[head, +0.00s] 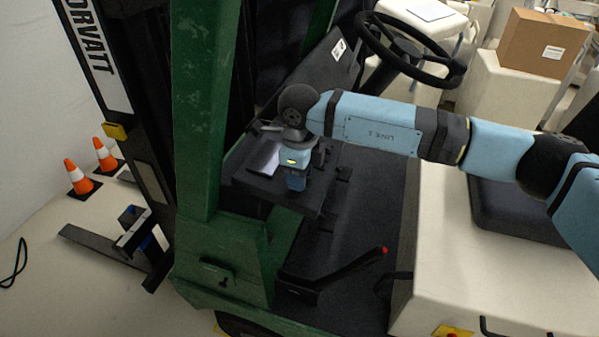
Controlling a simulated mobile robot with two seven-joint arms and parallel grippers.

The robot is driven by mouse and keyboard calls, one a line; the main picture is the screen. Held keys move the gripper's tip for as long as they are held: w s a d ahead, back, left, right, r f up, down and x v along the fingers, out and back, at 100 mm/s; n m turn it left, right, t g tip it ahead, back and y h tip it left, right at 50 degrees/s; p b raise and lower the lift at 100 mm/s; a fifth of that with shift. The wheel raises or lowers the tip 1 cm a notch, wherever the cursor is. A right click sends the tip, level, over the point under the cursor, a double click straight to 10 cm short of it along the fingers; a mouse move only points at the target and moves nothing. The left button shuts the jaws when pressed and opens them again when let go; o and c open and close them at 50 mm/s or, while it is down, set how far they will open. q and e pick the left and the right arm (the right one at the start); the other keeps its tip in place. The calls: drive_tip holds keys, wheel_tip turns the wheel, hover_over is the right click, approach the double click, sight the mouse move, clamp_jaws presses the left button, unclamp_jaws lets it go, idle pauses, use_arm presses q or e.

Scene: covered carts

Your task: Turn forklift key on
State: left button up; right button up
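The forklift has a green frame (195,120), a black steering wheel (405,50) and a dark console (265,187) with a small pale panel (264,156) on top. My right arm reaches in from the right, and its wrist bends down over the console. My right gripper (296,184) points down at the console's right part, seen from above and behind the wrist. Its fingertips are hard to make out, so I cannot tell whether it is open, shut or touching anything. I cannot make out the key; the wrist and gripper cover that part of the console. My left gripper is not in view.
A lever with a red tip (383,250) rises from the forklift's floor below the console. A dark seat (515,210) is at the right. The black mast (125,110) and orange cones (80,177) are at the left. A cardboard box (543,43) sits at the back right.

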clamp_jaws()
drive_tip(key=m+b, duration=0.2)
drive_tip(key=b, duration=0.1)
drive_tip(key=shift+w+f+m+g, duration=0.15)
drive_tip(key=shift+f+m+g, duration=0.05)
drive_tip(key=shift+m+g, duration=0.1)
drive_tip(key=m+b, duration=0.2)
drive_tip(key=b, duration=0.1)
drive_tip(key=shift+w+d+m+y, duration=0.1)
drive_tip(key=shift+d+m+y, duration=0.05)
drive_tip(key=shift+m+y, duration=0.15)
drive_tip(key=m+b, duration=0.2)
drive_tip(key=m, duration=0.1)
drive_tip(key=shift+w+d+r+m+g+y, duration=0.1)
drive_tip(key=shift+d+m+g+y, duration=0.05)
drive_tip(key=shift+m+g+y, duration=0.2)
drive_tip(key=shift+d+r+m+y+b, duration=0.1)
drive_tip(key=shift+m+y+b, duration=0.15)
drive_tip(key=shift+m+b, duration=0.8)
drive_tip(key=shift+m, duration=0.5)
